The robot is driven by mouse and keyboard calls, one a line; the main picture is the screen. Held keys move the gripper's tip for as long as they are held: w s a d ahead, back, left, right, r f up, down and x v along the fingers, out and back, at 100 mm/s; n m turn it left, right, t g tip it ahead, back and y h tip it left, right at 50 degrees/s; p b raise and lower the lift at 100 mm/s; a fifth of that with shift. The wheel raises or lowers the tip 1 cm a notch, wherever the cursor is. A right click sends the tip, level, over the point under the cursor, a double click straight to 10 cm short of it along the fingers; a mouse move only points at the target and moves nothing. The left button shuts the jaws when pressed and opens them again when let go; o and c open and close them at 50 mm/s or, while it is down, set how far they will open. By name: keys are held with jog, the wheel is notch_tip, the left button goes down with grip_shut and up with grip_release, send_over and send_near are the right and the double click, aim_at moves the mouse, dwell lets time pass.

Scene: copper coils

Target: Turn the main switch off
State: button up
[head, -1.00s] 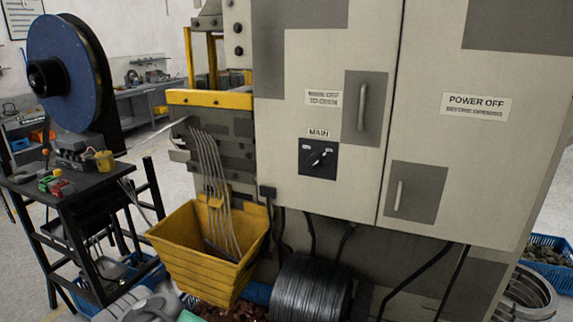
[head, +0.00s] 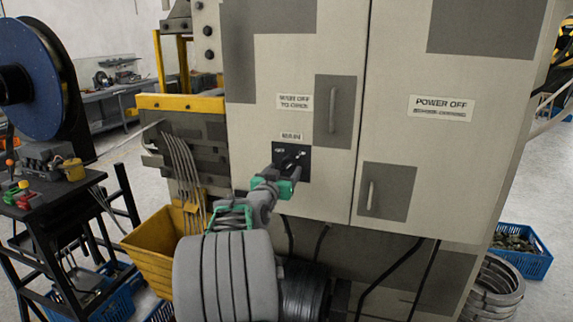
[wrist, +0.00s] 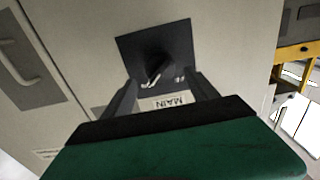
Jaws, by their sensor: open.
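The main switch (head: 293,158) is a black rotary knob on a dark square plate, on the front of the beige cabinet below the MAIN label (head: 291,136). My gripper (head: 283,168) is in front of it, and my arm hides the plate's lower left. In the wrist view the knob (wrist: 158,68) shows on its plate (wrist: 150,50), with a pale mark on its tip. The open fingers of my gripper (wrist: 163,90) point at the plate, one to each side of the knob. I cannot tell whether they touch it.
The cabinet doors have handles (head: 333,110) to the right of the switch. A yellow hopper (head: 160,250) with metal strips stands lower left, and a dark wire coil (head: 305,290) lies below. A black table (head: 45,210) stands at far left. A blue crate (head: 525,262) is at right.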

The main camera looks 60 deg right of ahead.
aim_at(287, 167)
jog(key=d, duration=0.3)
jog(key=shift+w+d+p, duration=0.25)
jog(key=shift+w+p, duration=0.05)
jog(key=shift+p, duration=0.05)
jog(key=shift+c, duration=0.2)
jog(key=c, duration=1.3)
